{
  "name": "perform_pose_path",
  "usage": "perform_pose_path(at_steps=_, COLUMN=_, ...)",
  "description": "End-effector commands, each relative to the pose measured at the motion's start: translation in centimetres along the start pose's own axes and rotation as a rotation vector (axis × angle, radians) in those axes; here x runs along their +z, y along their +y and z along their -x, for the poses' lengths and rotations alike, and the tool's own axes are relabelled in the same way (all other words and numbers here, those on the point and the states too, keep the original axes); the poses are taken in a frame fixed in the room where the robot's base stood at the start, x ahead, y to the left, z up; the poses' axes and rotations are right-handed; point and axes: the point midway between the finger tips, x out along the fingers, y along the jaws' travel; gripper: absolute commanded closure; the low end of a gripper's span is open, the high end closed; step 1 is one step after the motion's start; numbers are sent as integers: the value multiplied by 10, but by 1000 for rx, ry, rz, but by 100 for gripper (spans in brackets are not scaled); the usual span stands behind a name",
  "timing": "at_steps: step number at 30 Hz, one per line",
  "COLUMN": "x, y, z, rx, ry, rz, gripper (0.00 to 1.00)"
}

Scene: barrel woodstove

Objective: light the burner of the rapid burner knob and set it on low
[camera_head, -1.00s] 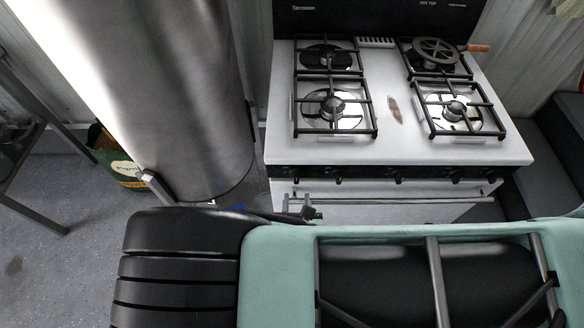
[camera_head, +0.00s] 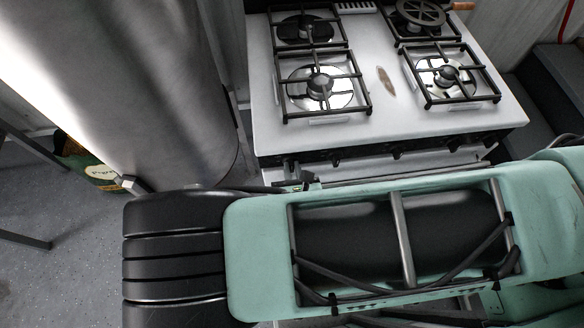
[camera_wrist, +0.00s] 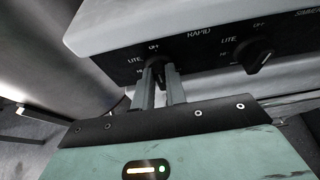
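The rapid burner knob (camera_wrist: 157,70) is a dark knob on the stove's black front panel, below an OFF mark, with LITE to its left and RAPID printed to its upper right. My gripper (camera_wrist: 160,78) has its two grey fingers on either side of this knob, with a narrow gap between them. Whether they press on it is not clear, and they hide much of the knob and its pointer. In the head view my arm covers most of the stove front. No flame shows at the front left burner (camera_head: 320,86) or the front right burner (camera_head: 447,77).
A second knob (camera_wrist: 258,55) sits to the right on the same panel, near the print SIMMER. The white stove top (camera_head: 385,119) overhangs the panel. A large metal cylinder (camera_head: 140,90) stands close to the left of the stove. A green bag (camera_head: 88,165) lies behind it.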

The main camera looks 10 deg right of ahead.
Motion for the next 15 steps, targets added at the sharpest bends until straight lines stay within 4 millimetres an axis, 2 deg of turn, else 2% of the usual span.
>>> perform_pose_path(at_steps=9, x=0, y=1, z=0, rx=-6, ry=0, rz=11, gripper=100)
perform_pose_path(at_steps=15, x=-1, y=3, z=0, rx=-34, ry=-1, rz=79, gripper=100)
